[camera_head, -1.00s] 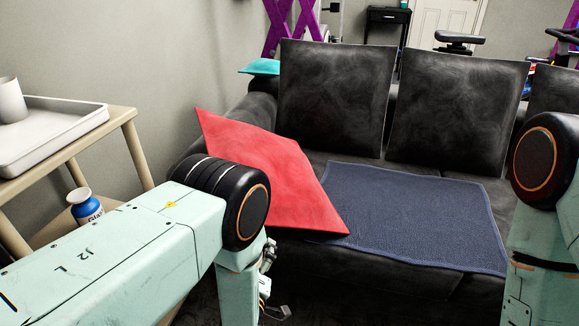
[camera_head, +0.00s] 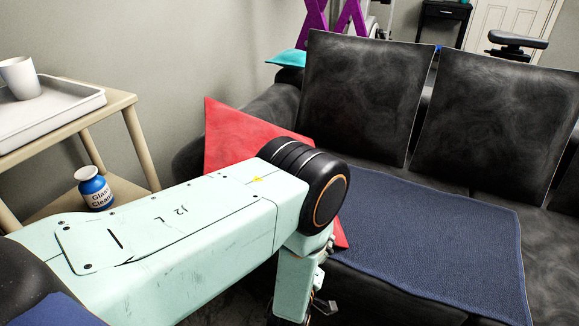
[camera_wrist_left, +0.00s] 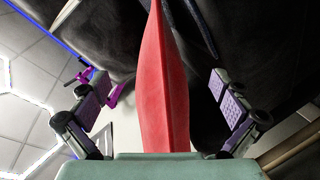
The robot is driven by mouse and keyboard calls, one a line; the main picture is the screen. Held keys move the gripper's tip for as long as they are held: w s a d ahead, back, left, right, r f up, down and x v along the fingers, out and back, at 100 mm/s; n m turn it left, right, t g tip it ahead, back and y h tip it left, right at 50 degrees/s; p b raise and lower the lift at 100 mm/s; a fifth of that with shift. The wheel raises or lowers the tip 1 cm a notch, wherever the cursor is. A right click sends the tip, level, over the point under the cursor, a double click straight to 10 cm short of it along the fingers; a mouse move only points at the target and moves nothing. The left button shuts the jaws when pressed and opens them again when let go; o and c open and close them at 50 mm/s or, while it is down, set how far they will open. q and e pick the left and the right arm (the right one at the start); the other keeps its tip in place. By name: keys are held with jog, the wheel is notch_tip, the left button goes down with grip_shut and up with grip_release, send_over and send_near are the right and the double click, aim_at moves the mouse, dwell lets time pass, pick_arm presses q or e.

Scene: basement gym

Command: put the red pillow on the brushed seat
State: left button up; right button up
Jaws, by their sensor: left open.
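The red pillow (camera_head: 236,133) leans tilted on the left end of the black sofa, partly hidden by my left arm in the head view. The sofa's dark seat (camera_head: 560,225) has a brushed-looking grey pattern, and a blue mat (camera_head: 430,225) covers part of it. My left gripper (camera_head: 322,306) is low in front of the sofa, mostly hidden by my arm. In the left wrist view the gripper (camera_wrist_left: 160,108) is open, its purple-padded fingers on either side of the pillow (camera_wrist_left: 163,75), with gaps on both sides. My right gripper is out of view.
A wooden side table (camera_head: 133,125) at left holds a white tray (camera_head: 75,112) with a white cup (camera_head: 20,78). A blue cleaner bottle (camera_head: 94,187) stands on its lower shelf. Black back cushions (camera_head: 362,95) line the sofa; a teal pillow (camera_head: 287,58) lies behind its left arm.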

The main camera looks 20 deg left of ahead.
pick_arm(q)
jog(key=b+x, duration=0.4)
jog(key=x, duration=0.3)
jog(key=shift+w+r, duration=0.1)
jog(key=shift+r, duration=0.05)
jog(key=shift+w+a, duration=0.1)
jog(key=shift+w, duration=0.15)
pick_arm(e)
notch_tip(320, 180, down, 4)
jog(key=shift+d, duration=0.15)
pick_arm(q)
jog(key=shift+r, duration=0.1)
jog(key=shift+c, duration=0.2)
jog(key=c, duration=1.3)
jog(key=shift+w, duration=0.1)
jog(key=shift+c, duration=0.5)
jog(key=shift+r, duration=0.1)
